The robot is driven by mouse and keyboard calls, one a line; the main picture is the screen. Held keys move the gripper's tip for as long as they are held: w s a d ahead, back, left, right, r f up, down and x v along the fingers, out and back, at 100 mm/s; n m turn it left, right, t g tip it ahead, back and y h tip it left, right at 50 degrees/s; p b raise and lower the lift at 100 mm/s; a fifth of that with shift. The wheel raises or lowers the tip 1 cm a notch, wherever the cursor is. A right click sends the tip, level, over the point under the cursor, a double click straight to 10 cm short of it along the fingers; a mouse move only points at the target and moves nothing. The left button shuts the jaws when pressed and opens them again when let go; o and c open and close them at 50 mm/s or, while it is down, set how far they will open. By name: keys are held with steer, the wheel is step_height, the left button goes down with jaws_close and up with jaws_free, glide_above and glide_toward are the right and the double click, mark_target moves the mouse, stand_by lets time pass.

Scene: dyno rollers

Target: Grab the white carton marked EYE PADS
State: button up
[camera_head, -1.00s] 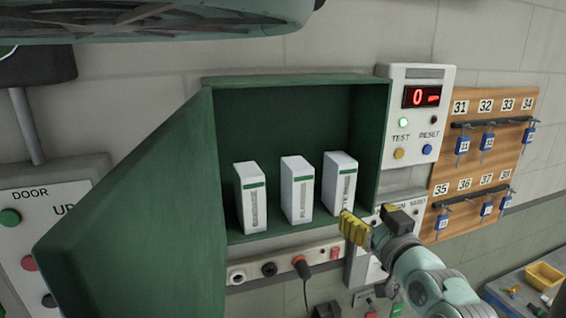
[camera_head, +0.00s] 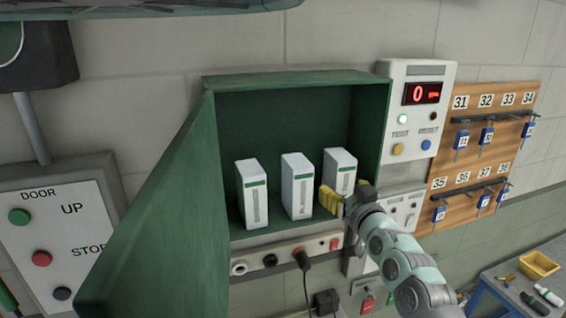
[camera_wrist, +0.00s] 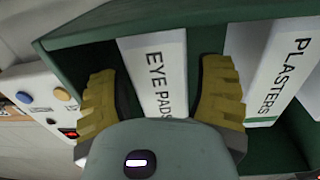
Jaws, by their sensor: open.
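The white carton marked EYE PADS (camera_head: 341,169) stands upright at the right end of the row in the open green cabinet. Its lower front is hidden behind my gripper in the head view. My gripper (camera_head: 332,198) is open with yellow fingers, right in front of this carton. In the wrist view the EYE PADS carton (camera_wrist: 157,62) shows between the two open fingers of my gripper (camera_wrist: 162,85), its lettering facing me. I cannot tell whether a finger touches it.
The PLASTERS carton (camera_head: 298,187) stands just left, and another white carton (camera_head: 252,194) beyond it. The cabinet's right wall (camera_head: 370,125) is close on the right. The green door (camera_head: 160,230) swings out at left. Sockets with a plugged cable (camera_head: 302,260) sit below.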

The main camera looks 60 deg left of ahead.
steer(key=shift+x, duration=1.15)
steer(key=c, duration=1)
steer(key=shift+o, duration=0.2)
